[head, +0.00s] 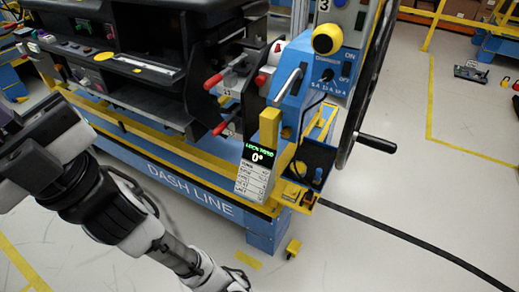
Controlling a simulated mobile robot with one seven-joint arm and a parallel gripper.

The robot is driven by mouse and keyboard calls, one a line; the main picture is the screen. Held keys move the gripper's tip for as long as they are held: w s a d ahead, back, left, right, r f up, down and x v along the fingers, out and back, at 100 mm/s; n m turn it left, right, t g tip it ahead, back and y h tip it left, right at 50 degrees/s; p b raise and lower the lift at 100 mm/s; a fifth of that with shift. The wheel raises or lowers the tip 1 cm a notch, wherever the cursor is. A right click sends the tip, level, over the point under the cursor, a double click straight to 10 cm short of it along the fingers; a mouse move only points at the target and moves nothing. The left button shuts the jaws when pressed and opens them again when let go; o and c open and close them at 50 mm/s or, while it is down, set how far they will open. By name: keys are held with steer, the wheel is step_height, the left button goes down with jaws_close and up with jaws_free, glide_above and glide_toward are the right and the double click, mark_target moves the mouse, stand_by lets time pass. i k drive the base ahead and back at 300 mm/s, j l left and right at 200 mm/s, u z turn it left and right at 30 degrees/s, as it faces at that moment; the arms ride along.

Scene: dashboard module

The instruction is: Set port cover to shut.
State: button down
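I cannot tell for certain which part is the port cover. A blue control housing (296,68) stands at the right end of the dash line, with a slanted silver handle (287,84) on its near face. Below it a small open-topped blue box (318,160) holds a blue peg-like part (317,176). No cover is clearly visible over the box. My arm comes in from the left and runs down to the bottom edge. Its end is cut off there, so my gripper's fingers are not shown.
Two red-tipped levers (213,81) stick out left of the housing. A display sign reading 0° (258,157) stands in front. A black cable crosses the floor.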

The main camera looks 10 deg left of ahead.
mark_target(41, 34)
steer(key=u, duration=1.25)
